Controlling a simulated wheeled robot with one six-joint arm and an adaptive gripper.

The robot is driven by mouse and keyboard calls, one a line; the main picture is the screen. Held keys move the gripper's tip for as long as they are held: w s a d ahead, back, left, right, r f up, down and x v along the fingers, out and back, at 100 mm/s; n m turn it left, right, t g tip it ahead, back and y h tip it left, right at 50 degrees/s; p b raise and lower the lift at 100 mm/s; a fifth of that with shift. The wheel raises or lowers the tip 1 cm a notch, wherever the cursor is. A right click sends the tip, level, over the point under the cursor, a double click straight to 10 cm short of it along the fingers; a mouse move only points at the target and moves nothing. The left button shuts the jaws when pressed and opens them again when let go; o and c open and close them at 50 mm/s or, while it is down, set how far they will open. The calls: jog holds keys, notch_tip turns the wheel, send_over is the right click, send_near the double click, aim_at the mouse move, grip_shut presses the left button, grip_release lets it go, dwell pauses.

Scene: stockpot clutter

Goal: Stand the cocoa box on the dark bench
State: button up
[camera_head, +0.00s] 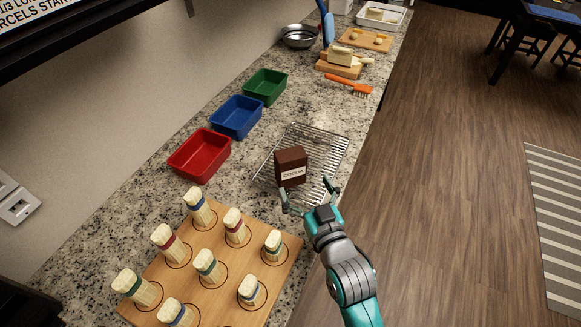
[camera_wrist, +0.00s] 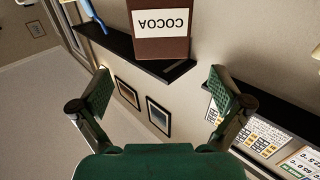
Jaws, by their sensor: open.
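The cocoa box (camera_head: 291,166) is dark brown with a white COCOA label. It stands upright on the wire rack (camera_head: 262,166) on the granite counter. My gripper (camera_head: 308,190) is open and empty, its fingers pointing toward the box from the near side. In the wrist view the box (camera_wrist: 160,40) shows upside down, centred beyond and between the spread fingers (camera_wrist: 158,88), with no contact visible. No thing in view is clearly the dark bench; a dark table (camera_head: 545,18) with stools stands at the far right.
Red (camera_head: 199,155), blue (camera_head: 237,117) and green (camera_head: 265,87) trays line the wall side. A wooden board (camera_head: 215,290) with several banded pegs lies nearer. An orange brush (camera_head: 348,85) and a cutting board lie farther along. Open wooden floor (camera_head: 450,170) is on the right.

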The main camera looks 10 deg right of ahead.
aim_at(294, 164)
jog(key=w, duration=0.4)
jog(key=shift+w+a, duration=0.1)
jog(key=shift+a, duration=0.25)
jog(key=shift+w+a+r, duration=0.1)
jog(key=shift+w+a, duration=0.05)
jog(key=shift+w, duration=0.7)
jog(key=shift+w+a+r, duration=0.1)
jog(key=shift+w+a, duration=0.1)
jog(key=shift+w, duration=0.6)
jog(key=shift+w+a+r, duration=0.1)
jog(key=shift+w+a, duration=0.05)
jog(key=shift+w, duration=0.7)
jog(key=shift+f, duration=0.1)
jog(key=c, duration=1.4)
